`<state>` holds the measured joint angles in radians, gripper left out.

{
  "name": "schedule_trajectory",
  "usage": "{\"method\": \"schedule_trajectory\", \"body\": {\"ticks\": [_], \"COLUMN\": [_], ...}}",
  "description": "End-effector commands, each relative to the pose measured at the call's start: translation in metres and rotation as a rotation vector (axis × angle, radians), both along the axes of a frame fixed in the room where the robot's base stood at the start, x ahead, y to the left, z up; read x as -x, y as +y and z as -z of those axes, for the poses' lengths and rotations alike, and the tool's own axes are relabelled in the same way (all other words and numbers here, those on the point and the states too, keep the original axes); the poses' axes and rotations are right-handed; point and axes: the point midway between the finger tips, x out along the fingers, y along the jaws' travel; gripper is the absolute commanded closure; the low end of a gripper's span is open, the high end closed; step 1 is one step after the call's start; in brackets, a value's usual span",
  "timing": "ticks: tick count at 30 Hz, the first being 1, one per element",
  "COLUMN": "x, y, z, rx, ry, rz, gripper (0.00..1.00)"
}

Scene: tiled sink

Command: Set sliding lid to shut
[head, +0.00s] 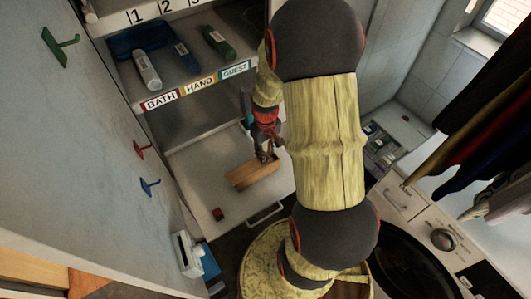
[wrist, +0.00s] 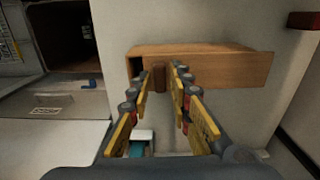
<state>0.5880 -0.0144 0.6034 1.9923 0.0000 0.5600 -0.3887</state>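A wooden box with a flat wooden lid (wrist: 205,62) lies on the pale surface in front of my gripper in the wrist view. A dark gap shows at the box's left end. A small brown upright block (wrist: 158,78), seemingly a handle, stands at its near side. My gripper (wrist: 160,76) has its two fingers apart on either side of this block; I see a gap at the right finger, and contact on the left is unclear. In the head view the wooden box (head: 252,175) lies below my gripper (head: 263,157), whose fingertips are small and partly hidden there.
A small dark red block (head: 217,214) lies on the white surface near the box. A shelf with labelled edge (head: 196,88) holds bottles above. Wall hooks (head: 148,187) are at left, a washing machine (head: 410,240) at right.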

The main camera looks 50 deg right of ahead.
Motion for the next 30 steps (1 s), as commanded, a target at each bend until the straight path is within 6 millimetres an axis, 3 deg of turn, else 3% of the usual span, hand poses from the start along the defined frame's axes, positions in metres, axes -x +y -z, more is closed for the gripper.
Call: {"method": "schedule_trajectory", "body": {"ticks": [9, 30], "x": [0.0001, 0.0004], "y": [0.0, -0.0015], "z": [0.0, -0.0001], "rx": [0.0, 0.0], "ry": [0.0, 0.0], "rz": [0.0, 0.001], "gripper": [1.0, 1.0]}}
